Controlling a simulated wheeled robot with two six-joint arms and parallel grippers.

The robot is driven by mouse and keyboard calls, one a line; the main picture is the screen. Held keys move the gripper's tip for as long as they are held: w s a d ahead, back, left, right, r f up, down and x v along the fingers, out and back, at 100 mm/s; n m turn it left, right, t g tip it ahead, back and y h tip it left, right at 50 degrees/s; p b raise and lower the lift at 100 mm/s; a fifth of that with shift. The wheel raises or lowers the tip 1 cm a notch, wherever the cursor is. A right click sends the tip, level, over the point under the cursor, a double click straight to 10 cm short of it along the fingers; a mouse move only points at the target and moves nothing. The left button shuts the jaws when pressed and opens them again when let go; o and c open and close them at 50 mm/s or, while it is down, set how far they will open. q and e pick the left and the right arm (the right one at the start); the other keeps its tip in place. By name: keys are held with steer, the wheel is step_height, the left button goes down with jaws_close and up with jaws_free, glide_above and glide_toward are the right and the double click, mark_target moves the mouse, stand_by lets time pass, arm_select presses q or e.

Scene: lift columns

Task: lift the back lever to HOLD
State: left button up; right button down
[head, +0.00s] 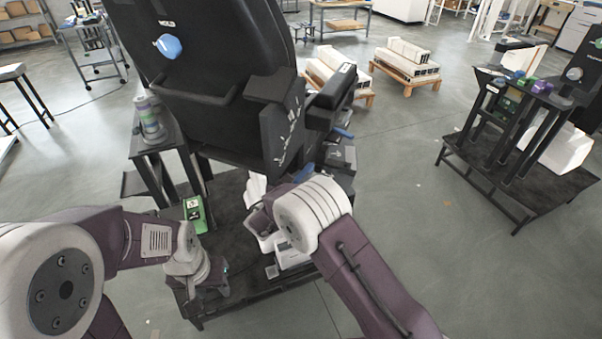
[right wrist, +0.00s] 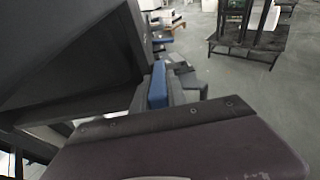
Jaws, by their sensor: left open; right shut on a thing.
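A large dark chair-like frame (head: 225,75) stands in front of me in the head view, its tall back tilted. A blue knob (head: 168,46) sits on the back under a small white label. In the right wrist view a blue handle (right wrist: 157,80) sits between the grey fingers of my right gripper (right wrist: 158,92), which is shut on it. A blue piece (head: 304,172) also shows beside my right arm in the head view. My right fingertips are mostly hidden there.
Another blue piece (head: 342,132) shows at the frame's right side. A green device (head: 194,212) and a stack of coloured rings (head: 149,118) are at its left. A black stand (head: 515,150) is at right. Pallets (head: 405,66) stand behind. Floor between is clear.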

steer(key=shift+r+p, duration=0.15)
steer(key=shift+p, duration=0.15)
steer(key=shift+g, duration=0.3)
steer(key=c, duration=1.3)
jaws_free()
steer(key=shift+w, duration=0.1)
steer(key=b+v, duration=0.1)
steer(key=v, duration=0.8)
steer(key=shift+d, duration=0.1)
